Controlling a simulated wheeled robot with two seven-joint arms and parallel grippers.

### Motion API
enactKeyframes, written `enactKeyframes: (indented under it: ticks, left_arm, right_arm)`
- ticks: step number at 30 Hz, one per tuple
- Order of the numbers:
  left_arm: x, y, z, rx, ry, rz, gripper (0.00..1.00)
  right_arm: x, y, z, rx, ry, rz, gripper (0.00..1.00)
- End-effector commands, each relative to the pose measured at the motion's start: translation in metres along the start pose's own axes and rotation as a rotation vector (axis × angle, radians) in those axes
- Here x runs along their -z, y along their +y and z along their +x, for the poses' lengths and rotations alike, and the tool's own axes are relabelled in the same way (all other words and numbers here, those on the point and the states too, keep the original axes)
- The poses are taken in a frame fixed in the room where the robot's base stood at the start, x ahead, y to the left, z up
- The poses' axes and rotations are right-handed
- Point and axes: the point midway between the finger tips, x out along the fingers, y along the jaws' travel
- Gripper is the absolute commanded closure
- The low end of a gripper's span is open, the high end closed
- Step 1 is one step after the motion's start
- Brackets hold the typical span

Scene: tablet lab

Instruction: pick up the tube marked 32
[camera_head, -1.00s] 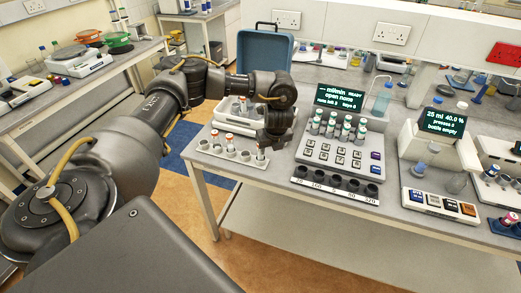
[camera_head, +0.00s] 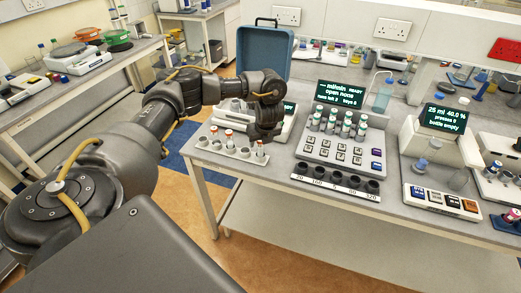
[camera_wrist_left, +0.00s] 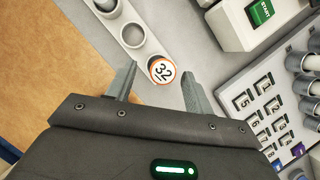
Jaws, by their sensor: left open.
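The tube marked 32 (camera_wrist_left: 162,71) has an orange-rimmed white cap with the number on top. It stands upright in the end hole of a white rack (camera_wrist_left: 151,47). In the head view the tube (camera_head: 260,148) is at the rack's right end, just below my left gripper (camera_head: 262,138). In the left wrist view my left gripper (camera_wrist_left: 160,76) is open, and the cap appears between its two fingertips. The fingers do not look closed on it; the exact height gap is hard to tell. My right gripper is not in view.
A white instrument (camera_wrist_left: 242,20) with a green START screen is close by. A blue case (camera_head: 263,52) stands behind.

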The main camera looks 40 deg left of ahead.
Motion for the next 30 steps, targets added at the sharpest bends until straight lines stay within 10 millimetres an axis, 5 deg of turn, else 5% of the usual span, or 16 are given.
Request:
enactKeyframes:
  ticks: [9,19,30]
  left_arm:
    - [0.003,-0.001,0.043,-0.004,0.002,-0.001,0.48]
    - [0.002,-0.002,0.048,-0.002,0.000,0.001,0.48]
    - [0.002,-0.002,0.048,-0.002,0.000,0.001,0.95]
  right_arm:
    - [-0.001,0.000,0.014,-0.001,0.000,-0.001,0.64]
    - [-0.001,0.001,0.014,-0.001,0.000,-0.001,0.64]
    - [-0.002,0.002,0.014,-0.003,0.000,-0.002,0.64]
